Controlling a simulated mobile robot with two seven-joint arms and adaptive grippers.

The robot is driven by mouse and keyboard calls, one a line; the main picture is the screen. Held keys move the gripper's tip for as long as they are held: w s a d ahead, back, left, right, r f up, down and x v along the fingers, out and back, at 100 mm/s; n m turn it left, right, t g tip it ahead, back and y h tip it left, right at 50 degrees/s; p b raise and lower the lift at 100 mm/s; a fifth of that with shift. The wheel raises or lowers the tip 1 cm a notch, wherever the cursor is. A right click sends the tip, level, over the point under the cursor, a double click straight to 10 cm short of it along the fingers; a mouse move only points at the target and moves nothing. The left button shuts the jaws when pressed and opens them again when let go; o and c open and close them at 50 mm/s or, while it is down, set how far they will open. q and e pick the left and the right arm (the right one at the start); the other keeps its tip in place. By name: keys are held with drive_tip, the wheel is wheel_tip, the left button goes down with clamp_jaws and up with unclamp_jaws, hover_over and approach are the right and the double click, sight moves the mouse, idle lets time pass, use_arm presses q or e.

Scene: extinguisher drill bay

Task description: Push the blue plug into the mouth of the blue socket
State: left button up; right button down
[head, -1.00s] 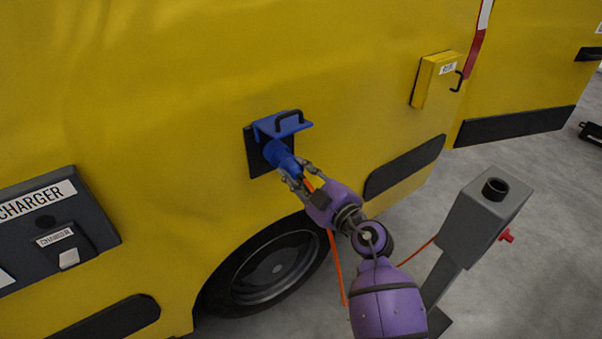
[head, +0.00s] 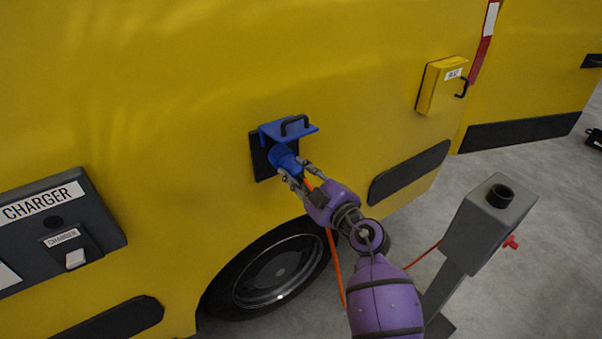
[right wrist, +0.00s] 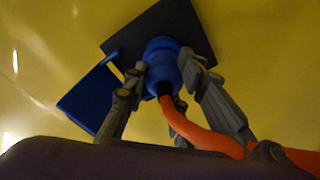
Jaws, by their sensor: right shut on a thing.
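My right gripper (head: 293,170) is shut on the blue plug (head: 287,163), with its fingers on either side of it. The plug also shows in the right wrist view (right wrist: 160,77), with an orange cable (right wrist: 190,130) leaving its back end. The plug points at the black plate (head: 261,162) on the yellow vehicle, under the raised blue lid (head: 270,131) with a black handle. The plug's front end meets the blue socket there. The socket's mouth is hidden behind the plug, so I cannot tell how deep the plug sits. My left gripper is not in view.
A grey post (head: 487,225) with a black round holder on top stands right of my arm. A dark charger panel (head: 100,235) is on the vehicle at left. A yellow box (head: 440,88) juts out at upper right. A wheel (head: 272,275) is below.

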drive_tip(key=c, duration=1.4)
unclamp_jaws()
drive_tip(key=shift+c, duration=0.2)
drive_tip(key=shift+o, duration=0.4)
drive_tip(key=shift+s, duration=0.1)
